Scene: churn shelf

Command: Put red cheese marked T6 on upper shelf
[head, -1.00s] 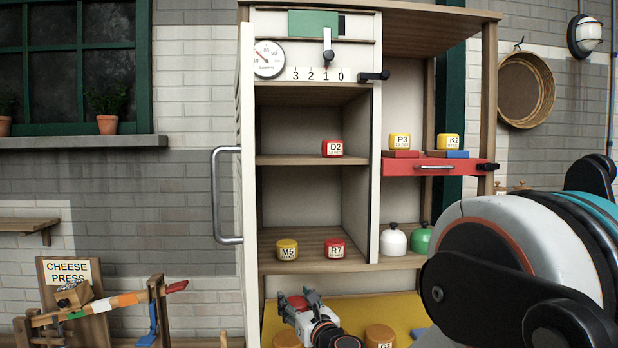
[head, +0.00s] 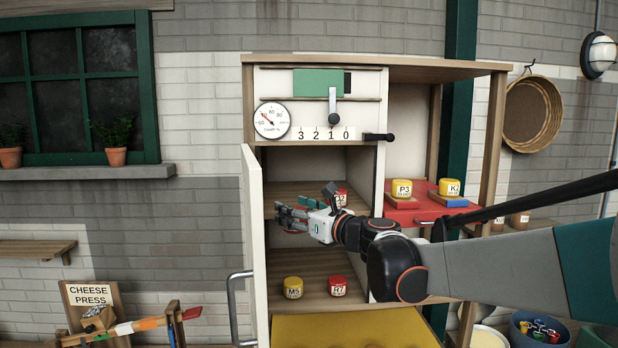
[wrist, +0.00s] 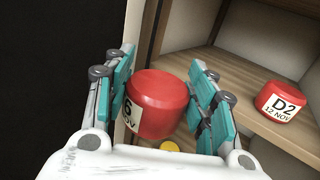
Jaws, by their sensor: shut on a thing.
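A red cheese (wrist: 157,103) sits between the teal finger pads of my gripper (wrist: 163,100) in the wrist view; its label shows a "6" and part of "NOV", the rest hidden. In the head view my gripper (head: 292,218) is at the cabinet's upper shelf (head: 285,190), left of the red cheese D2, and mostly hides what it holds. The red cheese D2 (head: 341,196) stands on that shelf, partly behind my gripper; its label shows fully in the wrist view (wrist: 279,101). My gripper is shut on the red cheese.
The open cabinet door (head: 254,240) stands close left of my gripper. Yellow M5 (head: 293,288) and red R7 (head: 337,286) stand on the lower shelf. Yellow P3 (head: 402,188) and K2 (head: 449,188) stand on the right on the red drawer (head: 425,216).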

